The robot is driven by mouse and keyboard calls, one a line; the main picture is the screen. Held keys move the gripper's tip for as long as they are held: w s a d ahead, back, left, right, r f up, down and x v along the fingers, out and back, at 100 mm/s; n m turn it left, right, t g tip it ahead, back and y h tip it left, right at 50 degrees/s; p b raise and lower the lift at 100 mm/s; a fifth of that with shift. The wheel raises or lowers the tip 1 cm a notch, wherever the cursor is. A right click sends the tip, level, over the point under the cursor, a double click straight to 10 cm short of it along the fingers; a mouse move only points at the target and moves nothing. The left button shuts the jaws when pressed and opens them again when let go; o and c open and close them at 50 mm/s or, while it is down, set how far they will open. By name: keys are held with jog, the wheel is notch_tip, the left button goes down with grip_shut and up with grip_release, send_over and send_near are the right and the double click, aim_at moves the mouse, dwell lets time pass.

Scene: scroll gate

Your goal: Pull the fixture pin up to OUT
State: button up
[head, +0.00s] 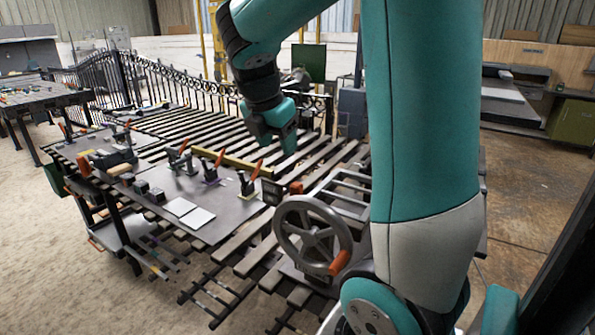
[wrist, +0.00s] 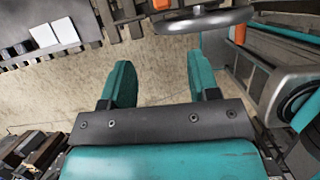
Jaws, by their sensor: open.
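My gripper (head: 279,140) hangs from the teal arm, above the slatted table and behind the dark fixture plate (head: 150,202) in the head view. In the wrist view its two teal fingers (wrist: 161,82) are spread apart with nothing between them. Several toggle clamps with orange handles stand on the plate, one of them a clamp (head: 248,183) near its right end. I cannot tell which part is the fixture pin, and no OUT mark is readable in either view.
A grey handwheel (head: 283,229) with an orange grip (head: 340,263) stands at the table's front right; the wheel also shows at the top of the wrist view (wrist: 203,21). A black scroll gate (head: 160,80) stands behind. Bare floor (head: 45,255) lies at left.

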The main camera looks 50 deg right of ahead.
aim_at(296, 183)
jog(key=x, duration=0.5)
jog(key=d+p+x, duration=0.1)
jog(key=x, duration=0.5)
jog(key=p+x, duration=0.1)
jog(key=x, duration=0.5)
jog(key=shift+s+d+r, duration=0.15)
jog(key=shift+s+d, duration=0.15)
